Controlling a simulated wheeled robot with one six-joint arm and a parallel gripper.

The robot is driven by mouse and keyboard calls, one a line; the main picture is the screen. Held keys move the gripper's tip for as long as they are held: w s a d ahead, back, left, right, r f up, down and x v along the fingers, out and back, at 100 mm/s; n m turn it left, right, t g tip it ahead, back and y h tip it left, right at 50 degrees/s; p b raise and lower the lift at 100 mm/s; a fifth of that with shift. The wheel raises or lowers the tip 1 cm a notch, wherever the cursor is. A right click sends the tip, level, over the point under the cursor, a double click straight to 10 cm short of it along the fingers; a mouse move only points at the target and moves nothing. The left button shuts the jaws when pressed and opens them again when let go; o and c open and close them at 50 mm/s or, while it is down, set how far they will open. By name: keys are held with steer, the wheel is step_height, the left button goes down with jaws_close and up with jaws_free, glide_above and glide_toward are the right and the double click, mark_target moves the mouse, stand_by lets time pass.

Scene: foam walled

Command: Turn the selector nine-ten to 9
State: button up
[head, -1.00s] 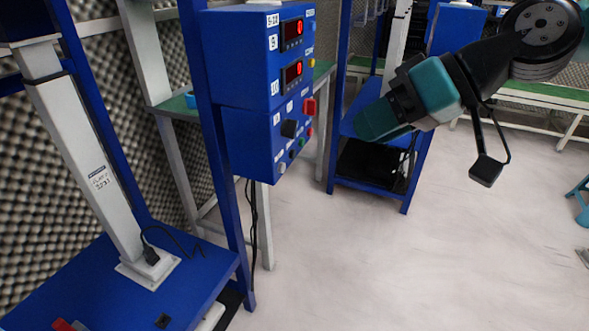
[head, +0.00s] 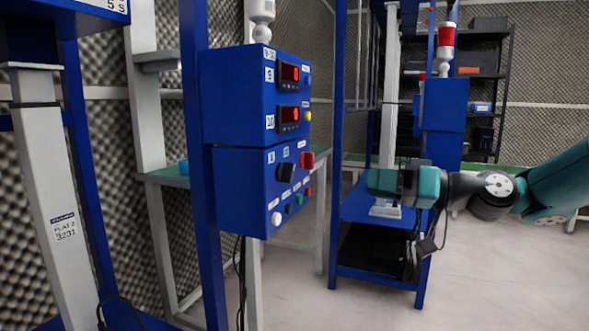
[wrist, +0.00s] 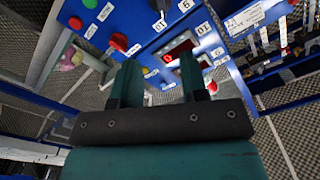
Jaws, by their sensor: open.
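The selector is a black knob (head: 286,172) on the lower blue control box (head: 245,190), with small white labels above it. Which way it points is too small to tell. The knob also shows at the top edge of the wrist view (wrist: 160,7), partly cut off. My gripper (head: 374,181) is in the air to the right of the box, apart from it, fingers toward the left. In the wrist view my gripper (wrist: 159,62) has its two teal fingers spread with nothing between them. The panel lies beyond the fingertips.
A red switch (head: 307,160) sits right of the knob, and several small buttons (head: 288,208) lie below. The upper box has red displays (head: 290,73) and a yellow button (head: 308,116). A blue post (head: 196,120) stands left. A blue shelf unit (head: 370,215) stands behind my gripper.

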mark_target(293, 175)
steer(key=p+x, duration=0.5)
steer(key=x, duration=1.1)
steer(key=shift+a, duration=0.3)
steer(key=shift+c, duration=0.4)
jaws_close()
